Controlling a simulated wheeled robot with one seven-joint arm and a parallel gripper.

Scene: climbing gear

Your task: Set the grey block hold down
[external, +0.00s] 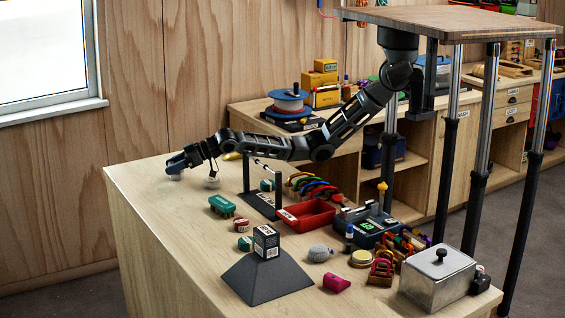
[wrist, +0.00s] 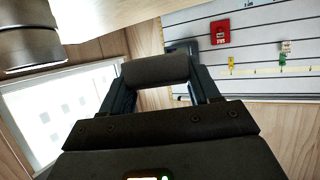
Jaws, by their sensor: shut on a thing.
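My gripper (external: 176,164) is at the far left end of the wooden workbench, low over its top. In the wrist view my gripper (wrist: 157,85) has its two fingers shut on the grey block hold (wrist: 155,68), a dark grey piece with rounded edges that spans the gap between them. In the external view the held piece is mostly hidden by the gripper, and I cannot tell whether it touches the bench (external: 150,200).
A green piece (external: 222,205), a black stand (external: 262,205), a red tray (external: 308,214) and a dark pyramid (external: 266,280) are farther right. The bench's left front is bare.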

